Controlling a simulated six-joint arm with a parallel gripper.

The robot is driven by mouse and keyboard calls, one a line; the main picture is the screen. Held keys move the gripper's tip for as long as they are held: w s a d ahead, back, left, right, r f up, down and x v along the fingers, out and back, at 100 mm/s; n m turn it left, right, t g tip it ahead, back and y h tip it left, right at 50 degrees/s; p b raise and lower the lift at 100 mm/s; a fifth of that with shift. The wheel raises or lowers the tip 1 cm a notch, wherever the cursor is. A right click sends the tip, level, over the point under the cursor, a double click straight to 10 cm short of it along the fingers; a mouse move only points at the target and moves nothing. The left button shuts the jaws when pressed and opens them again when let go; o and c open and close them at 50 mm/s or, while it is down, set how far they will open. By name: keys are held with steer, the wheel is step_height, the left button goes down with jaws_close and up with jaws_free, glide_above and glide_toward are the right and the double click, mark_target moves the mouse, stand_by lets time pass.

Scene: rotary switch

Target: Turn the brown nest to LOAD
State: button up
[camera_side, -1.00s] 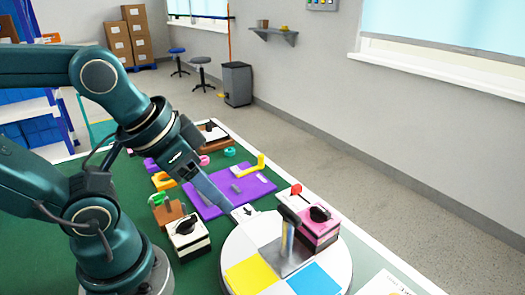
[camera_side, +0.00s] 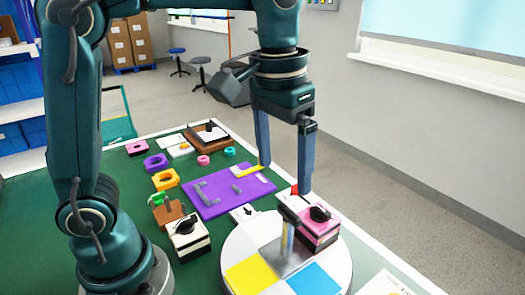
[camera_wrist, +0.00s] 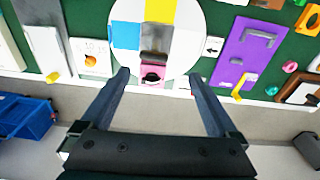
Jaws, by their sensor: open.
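The white round turntable (camera_side: 236,250) carries a yellow patch (camera_side: 252,274), a blue patch (camera_side: 314,280) and a grey metallic plate with an upright T-shaped handle (camera_side: 288,232). I cannot make out a clearly brown nest on it. A white arrow tile (camera_side: 243,212) lies at its far left edge; I cannot read LOAD anywhere. A pink-and-black block with a black knob (camera_side: 320,226) stands by the handle. My gripper (camera_side: 285,178) is open and empty, pointing down above and behind the handle. In the wrist view the turntable (camera_wrist: 190,20) lies ahead of the fingers (camera_wrist: 159,75).
A purple board with a grey handle (camera_side: 225,195) lies behind the turntable. A white-and-black knob box (camera_side: 187,236) and a brown block with a green top (camera_side: 166,212) stand left. Several small coloured parts lie farther back. The wall side beyond the table is open floor.

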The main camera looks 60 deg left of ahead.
mark_target(289, 211)
steer(key=shift+w+d+f+g, duration=0.15)
steer(key=shift+w+d+f, duration=0.1)
steer(key=shift+f, duration=0.25)
steer(key=shift+w+d+f+g, duration=0.15)
steer(key=shift+w+d+f, duration=0.1)
steer(key=shift+f, duration=0.2)
steer(key=shift+s+d+f, duration=0.1)
steer(key=shift+f, duration=2.7)
jaws_close()
